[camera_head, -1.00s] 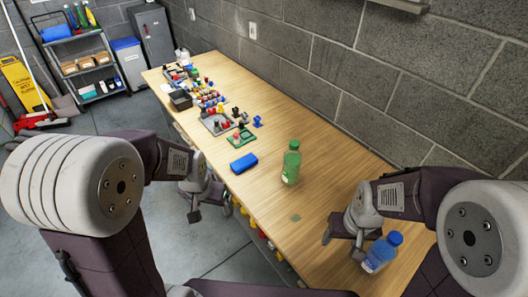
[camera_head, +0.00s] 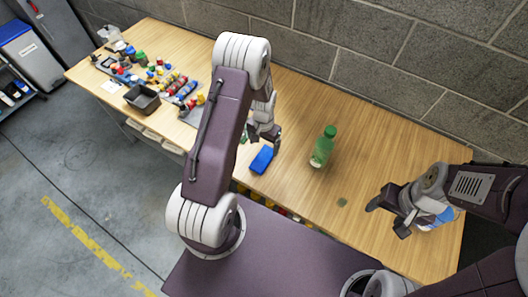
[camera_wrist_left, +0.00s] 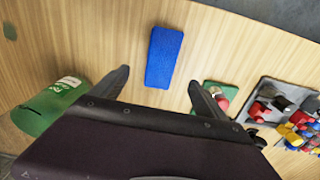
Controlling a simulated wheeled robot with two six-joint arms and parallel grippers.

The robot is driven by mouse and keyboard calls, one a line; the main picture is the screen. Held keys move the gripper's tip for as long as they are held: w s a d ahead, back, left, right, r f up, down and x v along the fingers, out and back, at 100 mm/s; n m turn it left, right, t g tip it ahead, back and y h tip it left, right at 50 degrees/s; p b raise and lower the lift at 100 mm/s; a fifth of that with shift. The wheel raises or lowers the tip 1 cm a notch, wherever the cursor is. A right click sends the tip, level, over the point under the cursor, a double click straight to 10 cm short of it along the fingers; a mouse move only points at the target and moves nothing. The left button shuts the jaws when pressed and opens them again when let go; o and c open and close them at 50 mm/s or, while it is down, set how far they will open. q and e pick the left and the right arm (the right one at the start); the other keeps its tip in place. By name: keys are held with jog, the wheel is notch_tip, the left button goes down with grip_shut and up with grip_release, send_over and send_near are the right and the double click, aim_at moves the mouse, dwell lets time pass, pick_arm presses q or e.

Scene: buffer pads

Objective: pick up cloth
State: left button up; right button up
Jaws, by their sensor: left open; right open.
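A blue folded cloth (camera_head: 262,160) lies flat on the wooden table near its front edge. It also shows in the left wrist view (camera_wrist_left: 164,57), ahead of and between my open fingers, apart from them. My left gripper (camera_head: 265,138) is over the table just behind the cloth in the head view; its fingers (camera_wrist_left: 160,88) are open and empty in the wrist view. My right gripper (camera_head: 388,215) is open over the right part of the table, in front of a mostly hidden blue bottle (camera_head: 447,215).
A green bottle (camera_head: 323,147) stands right of the cloth and also shows in the left wrist view (camera_wrist_left: 45,108). Trays with several coloured parts (camera_wrist_left: 285,110) and a dark bin (camera_head: 142,98) are on the left. A block wall runs behind the table.

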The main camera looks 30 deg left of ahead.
aim_at(262, 159)
pick_arm(q)
jog(key=shift+s+d+f, duration=0.1)
jog(key=shift+s+f, duration=0.05)
jog(key=shift+s, duration=0.15)
jog(key=shift+s+d+f, duration=0.1)
jog(key=shift+d+f, duration=0.2)
jog(key=shift+d, duration=0.25)
jog(key=shift+a+f+p, duration=0.25)
jog(key=shift+f+p, duration=0.25)
jog(key=shift+f, duration=0.7)
jog(key=shift+a+f, duration=0.3)
jog(key=shift+f, duration=0.15)
notch_tip(262, 159, down, 4)
jog(key=shift+a+f+p, duration=0.1)
jog(key=shift+f+p, duration=0.15)
jog(key=shift+p, duration=0.5)
jog(key=shift+a+f, duration=0.1)
jog(key=shift+f, duration=0.15)
jog(key=shift+r, duration=0.1)
jog(key=c, duration=1.5)
pick_arm(e)
jog(key=shift+d+r, duration=0.3)
jog(key=shift+r, duration=0.3)
jog(key=shift+d+r, duration=0.3)
jog(key=shift+r, duration=0.3)
pick_arm(q)
jog(key=shift+o, duration=0.2)
